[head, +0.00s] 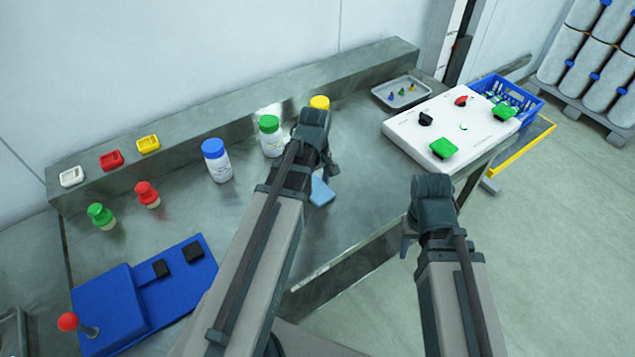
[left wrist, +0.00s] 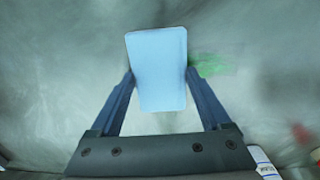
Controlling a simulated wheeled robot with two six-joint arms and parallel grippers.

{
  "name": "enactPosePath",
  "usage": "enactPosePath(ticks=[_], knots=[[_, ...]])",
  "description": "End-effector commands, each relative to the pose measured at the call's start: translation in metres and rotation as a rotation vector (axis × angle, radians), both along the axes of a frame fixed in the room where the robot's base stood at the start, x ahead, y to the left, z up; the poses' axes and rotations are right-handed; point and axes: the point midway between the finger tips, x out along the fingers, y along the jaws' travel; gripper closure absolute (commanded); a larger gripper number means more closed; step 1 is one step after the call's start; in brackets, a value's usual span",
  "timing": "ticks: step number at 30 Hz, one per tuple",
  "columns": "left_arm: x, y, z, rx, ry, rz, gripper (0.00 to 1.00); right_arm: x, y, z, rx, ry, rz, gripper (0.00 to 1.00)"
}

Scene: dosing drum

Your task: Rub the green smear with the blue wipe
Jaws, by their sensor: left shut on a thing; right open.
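The light blue wipe (left wrist: 157,65) is held between the two fingers of my left gripper (left wrist: 159,78), which is shut on it. In the head view the wipe (head: 322,192) shows just below my left gripper (head: 324,172), over the steel table. The green smear (left wrist: 214,65) lies on the table just right of the wipe in the left wrist view, partly behind the right finger. Whether the wipe touches the table I cannot tell. In the head view I cannot see the smear. My right gripper (head: 406,242) is open and empty, off the table's front edge.
Bottles with blue (head: 217,160), green (head: 270,136) and yellow (head: 319,103) caps stand behind my left arm. A white control panel (head: 440,125) and a blue crate (head: 530,98) are at the right. A blue box with a red-knobbed lever (head: 110,300) is front left.

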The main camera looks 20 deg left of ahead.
Motion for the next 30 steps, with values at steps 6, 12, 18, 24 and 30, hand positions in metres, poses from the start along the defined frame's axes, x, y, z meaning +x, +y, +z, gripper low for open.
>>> enactPosePath(ticks=[6,12,18,24,30], knots=[[-0.012,0.007,-0.001,0.000,-0.001,0.002,0.64,0.000,0.000,-0.001,0.000,0.000,0.000,0.50],[-0.026,0.017,-0.003,0.001,0.001,0.001,0.63,0.000,0.000,-0.003,0.000,0.000,0.000,0.50],[-0.029,0.019,-0.003,0.002,0.003,0.001,0.63,0.000,0.000,-0.003,0.000,0.000,0.000,0.50],[-0.035,0.023,-0.003,0.003,0.004,0.003,0.63,0.000,0.000,-0.003,0.000,0.000,0.000,0.50],[-0.049,0.031,-0.002,0.002,0.003,0.003,0.63,0.000,0.000,-0.002,0.000,0.000,0.000,0.50]])
